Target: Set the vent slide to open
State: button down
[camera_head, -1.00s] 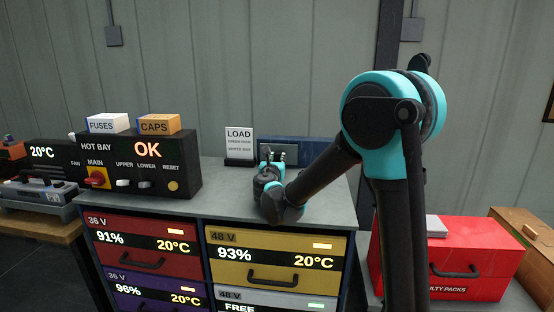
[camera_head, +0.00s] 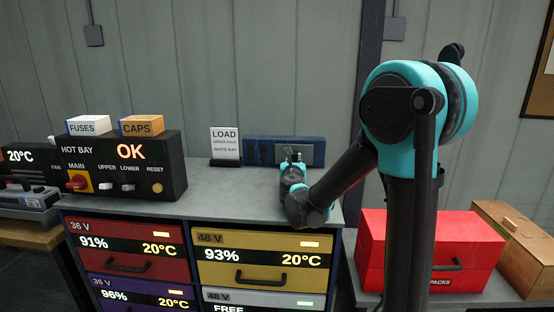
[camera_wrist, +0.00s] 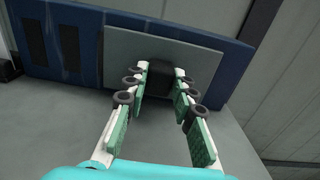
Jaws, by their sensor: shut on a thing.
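The vent slide is a grey plate (camera_wrist: 118,50) with a dark knob (camera_wrist: 163,76) on a low blue housing (camera_wrist: 88,18) at the back of the counter. The plate sits toward the housing's right side, and dark slots show uncovered at its left in the wrist view. In the head view the housing (camera_head: 258,150) stands against the wall, and the plate (camera_head: 306,154) shows behind my gripper (camera_head: 292,156). My gripper's fingers (camera_wrist: 163,82) are on both sides of the knob and shut on it. The fingertips partly hide the knob.
A LOAD sign (camera_head: 225,143) stands just left of the housing. The black hot bay panel (camera_head: 120,165) with switches is further left, with FUSES and CAPS boxes on top. A red case (camera_head: 425,250) is at the right. The counter (camera_head: 225,200) in front is clear.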

aim_at(304, 154)
jog(key=shift+s+d, duration=0.1)
jog(key=shift+d, duration=1.85)
jog(key=c, duration=1.3)
grip_release()
jog(key=shift+o, duration=0.4)
jog(key=shift+s, duration=0.3)
jog(key=s, duration=1.1)
jog(key=shift+s+a, duration=0.2)
